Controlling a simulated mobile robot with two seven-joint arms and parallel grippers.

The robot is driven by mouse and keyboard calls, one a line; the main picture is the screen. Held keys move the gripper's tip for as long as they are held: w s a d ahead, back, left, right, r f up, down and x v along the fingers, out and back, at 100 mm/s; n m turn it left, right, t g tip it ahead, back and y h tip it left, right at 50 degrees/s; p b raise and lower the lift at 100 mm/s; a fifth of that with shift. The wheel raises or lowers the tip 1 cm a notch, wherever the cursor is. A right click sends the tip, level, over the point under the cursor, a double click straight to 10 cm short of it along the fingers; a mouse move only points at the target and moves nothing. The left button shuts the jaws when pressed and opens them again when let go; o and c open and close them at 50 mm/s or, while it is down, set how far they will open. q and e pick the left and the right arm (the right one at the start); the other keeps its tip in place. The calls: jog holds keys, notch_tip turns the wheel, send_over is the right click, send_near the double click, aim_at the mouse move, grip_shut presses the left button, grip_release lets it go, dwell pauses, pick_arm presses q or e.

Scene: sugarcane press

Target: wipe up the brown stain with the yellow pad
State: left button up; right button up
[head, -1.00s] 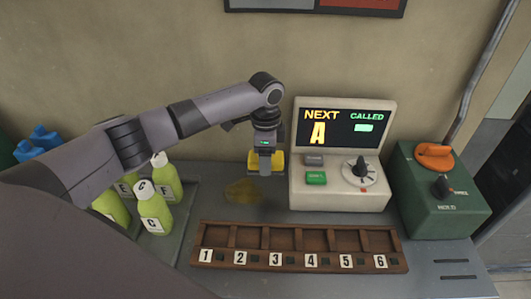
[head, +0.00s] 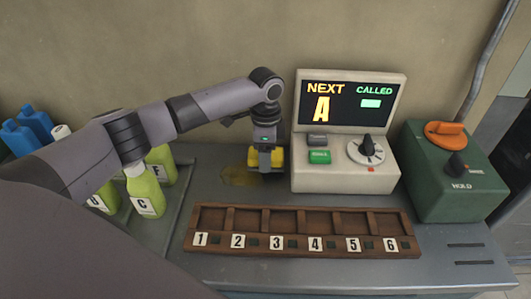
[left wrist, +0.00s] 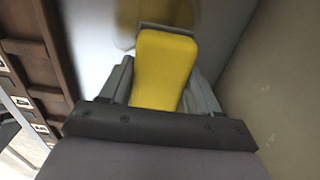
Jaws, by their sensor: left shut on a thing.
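The brown stain (head: 238,176) is a yellowish-brown patch on the grey counter, left of the display machine. My left gripper (head: 265,168) is shut on the yellow pad (head: 279,158) just right of the stain, low over the counter; I cannot tell whether the pad touches it. In the left wrist view the yellow pad (left wrist: 162,70) sits between the two fingers, and a blurred brownish patch (left wrist: 125,25) shows beyond it. My right gripper is not in view.
The display machine (head: 345,170) stands close on the right, with a green control box (head: 450,190) beyond it. A wooden rack (head: 300,213) with numbered slots lies in front. Green bottles (head: 146,187) stand in a tray at left, with blue containers (head: 35,122) behind.

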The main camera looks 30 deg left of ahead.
pick_arm(q)
jog(key=shift+f, duration=0.95)
dwell(0.6)
